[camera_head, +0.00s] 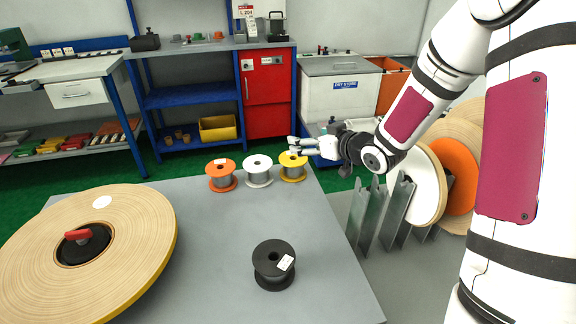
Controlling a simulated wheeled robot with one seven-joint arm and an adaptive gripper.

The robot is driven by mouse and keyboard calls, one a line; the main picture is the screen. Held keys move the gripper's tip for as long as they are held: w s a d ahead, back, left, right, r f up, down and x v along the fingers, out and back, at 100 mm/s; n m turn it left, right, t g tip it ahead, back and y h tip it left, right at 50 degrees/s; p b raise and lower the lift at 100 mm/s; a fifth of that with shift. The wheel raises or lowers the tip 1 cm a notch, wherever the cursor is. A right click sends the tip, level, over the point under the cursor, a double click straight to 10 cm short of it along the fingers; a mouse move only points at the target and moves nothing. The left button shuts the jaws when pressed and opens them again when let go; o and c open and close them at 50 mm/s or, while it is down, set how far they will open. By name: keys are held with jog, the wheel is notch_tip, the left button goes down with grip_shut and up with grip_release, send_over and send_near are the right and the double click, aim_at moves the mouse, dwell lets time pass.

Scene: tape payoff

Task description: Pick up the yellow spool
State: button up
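The yellow spool (293,172) stands upright near the back right corner of the grey table (215,265). My gripper (297,147) reaches in from the right, level with or just above the spool's top flange. Its fingers appear spread, with a gap between the tips. In this one view I cannot tell whether a finger touches the spool. The spool's top is partly covered by the fingers.
A white spool (258,176) and an orange spool (221,182) stand left of the yellow one. A black spool (273,272) stands nearer the front. A large tape reel (140,225) fills the left side. Upright metal dividers (398,207) stand right of the table.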

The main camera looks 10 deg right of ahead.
jog(key=f, duration=0.2)
jog(key=b, duration=0.2)
send_near(291, 157)
jog(key=shift+w+a+f+y, duration=0.1)
jog(key=shift+w+f+y, duration=0.3)
jog(key=shift+w+f, duration=0.25)
jog(key=shift+b+x, duration=0.55)
jog(key=shift+x, duration=3.15)
jog(key=shift+w+r, duration=0.1)
jog(key=shift+r, duration=0.1)
jog(key=c, duration=1.3)
